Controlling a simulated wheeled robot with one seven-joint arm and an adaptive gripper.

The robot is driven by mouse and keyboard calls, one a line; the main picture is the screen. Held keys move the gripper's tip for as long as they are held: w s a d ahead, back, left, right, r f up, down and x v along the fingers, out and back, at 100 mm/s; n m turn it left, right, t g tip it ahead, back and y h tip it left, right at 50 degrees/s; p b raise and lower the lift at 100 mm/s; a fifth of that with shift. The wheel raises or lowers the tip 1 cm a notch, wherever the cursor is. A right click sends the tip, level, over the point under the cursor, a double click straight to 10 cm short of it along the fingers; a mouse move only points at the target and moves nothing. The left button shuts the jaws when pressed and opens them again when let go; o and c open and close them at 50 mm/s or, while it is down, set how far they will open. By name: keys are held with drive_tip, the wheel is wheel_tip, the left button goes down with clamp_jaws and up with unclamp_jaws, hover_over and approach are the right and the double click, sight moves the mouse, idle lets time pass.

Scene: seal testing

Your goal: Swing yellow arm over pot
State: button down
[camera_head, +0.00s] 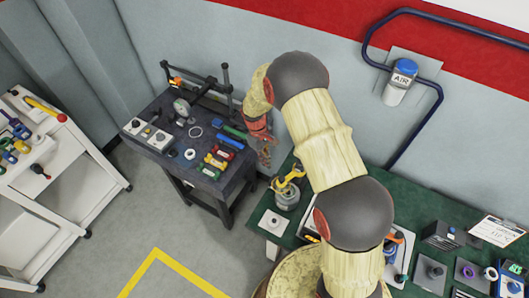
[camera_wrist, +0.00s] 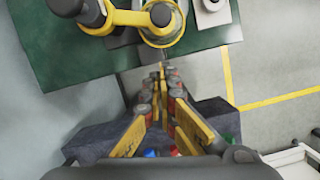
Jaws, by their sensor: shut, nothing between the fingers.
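The yellow arm (camera_head: 291,177) stands at the left end of the green bench, by a grey metal pot (camera_head: 287,199). In the wrist view the yellow arm (camera_wrist: 128,17) runs from a dark-capped joint at the left to a yellow rounded part around a dark piece at the top. The pot is mostly hidden there, so I cannot tell how far the arm overlaps it. My gripper (camera_wrist: 162,74) is shut and empty, its fingertips just short of the yellow arm in the picture.
The green bench (camera_head: 437,195) runs right, carrying several small devices. A dark table (camera_head: 168,167) at the left holds a gauge stand and coloured pieces. A white cart (camera_head: 70,180) stands far left. A blue pipe (camera_head: 430,112) runs along the wall. Floor between is clear.

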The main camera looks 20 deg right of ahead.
sight(280, 180)
drive_tip(key=s+d, duration=0.1)
drive_tip(key=s+d+f, duration=0.1)
drive_tip(key=s, duration=0.1)
drive_tip(key=shift+s+d+f+p, duration=0.1)
drive_tip(key=shift+f+p, duration=0.05)
drive_tip(key=shift+p, duration=0.25)
drive_tip(key=s+n, duration=0.3)
drive_tip(key=shift+s+d+t+h, duration=0.25)
drive_tip(key=shift+s+t+h, duration=0.05)
drive_tip(key=shift+s, duration=0.1)
drive_tip(key=shift+s+d+n, duration=0.2)
drive_tip(key=shift+s+n, duration=0.2)
drive_tip(key=shift+n, duration=0.4)
drive_tip(key=shift+w+a, duration=0.1)
